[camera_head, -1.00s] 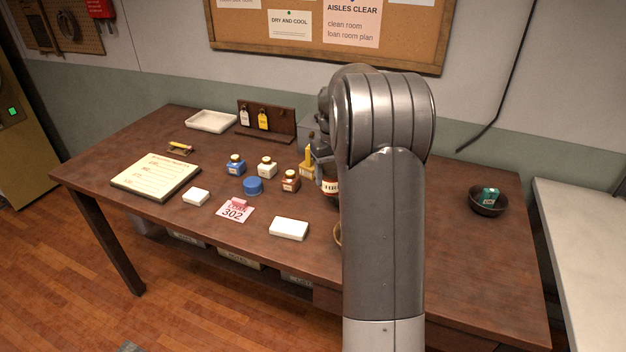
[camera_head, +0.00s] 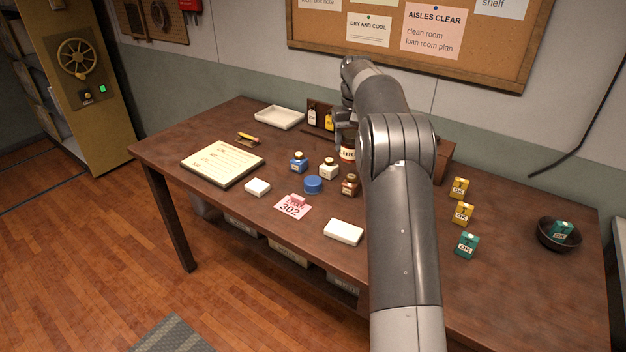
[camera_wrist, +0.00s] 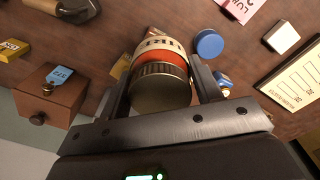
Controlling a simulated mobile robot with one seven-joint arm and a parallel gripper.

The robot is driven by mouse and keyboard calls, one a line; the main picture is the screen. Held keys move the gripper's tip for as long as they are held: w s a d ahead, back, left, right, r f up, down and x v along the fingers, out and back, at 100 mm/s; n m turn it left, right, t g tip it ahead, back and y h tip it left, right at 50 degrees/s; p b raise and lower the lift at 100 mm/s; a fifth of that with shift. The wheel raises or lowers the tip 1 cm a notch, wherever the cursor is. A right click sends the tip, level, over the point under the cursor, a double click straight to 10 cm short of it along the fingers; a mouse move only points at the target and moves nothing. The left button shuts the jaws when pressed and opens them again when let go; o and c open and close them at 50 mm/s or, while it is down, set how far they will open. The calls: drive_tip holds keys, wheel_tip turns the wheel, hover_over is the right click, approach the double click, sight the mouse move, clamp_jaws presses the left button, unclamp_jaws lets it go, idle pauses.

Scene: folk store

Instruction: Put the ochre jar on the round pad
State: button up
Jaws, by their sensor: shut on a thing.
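My gripper (camera_wrist: 162,108) is shut on the ochre jar (camera_wrist: 160,50), which has an orange-red body, a cream label with partly hidden letters and a dark ribbed metal lid. In the head view the jar (camera_head: 348,152) is upright behind the small bottles, partly hidden by my arm; its height above the table is hard to judge. A round blue piece (camera_head: 313,185) lies on the table in front of it and also shows in the wrist view (camera_wrist: 209,43). I cannot tell whether this is a lid or the pad. No other round pad shows; my arm hides part of the table.
Blue (camera_head: 298,162), white (camera_head: 328,168) and brown (camera_head: 350,185) bottles stand close to the jar. A wooden box (camera_wrist: 50,105) is behind my arm. Small OK boxes (camera_head: 462,213) and a dark bowl (camera_head: 545,235) are at right. A white block (camera_head: 344,231) lies near the front edge.

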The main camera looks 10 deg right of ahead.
drive_tip(key=shift+w+a+f, duration=1.05)
drive_tip(key=shift+a+f, duration=0.65)
drive_tip(key=shift+f, duration=0.1)
drive_tip(key=shift+w+a+f, duration=1.05)
drive_tip(key=shift+a+f, duration=0.6)
drive_tip(key=shift+f, duration=0.2)
drive_tip(key=shift+w+a+f, duration=1.05)
drive_tip(key=shift+a+f, duration=0.65)
drive_tip(key=shift+f, duration=0.1)
drive_tip(key=shift+f, duration=0.15)
drive_tip(key=o, duration=1.2)
drive_tip(key=shift+c, duration=0.2)
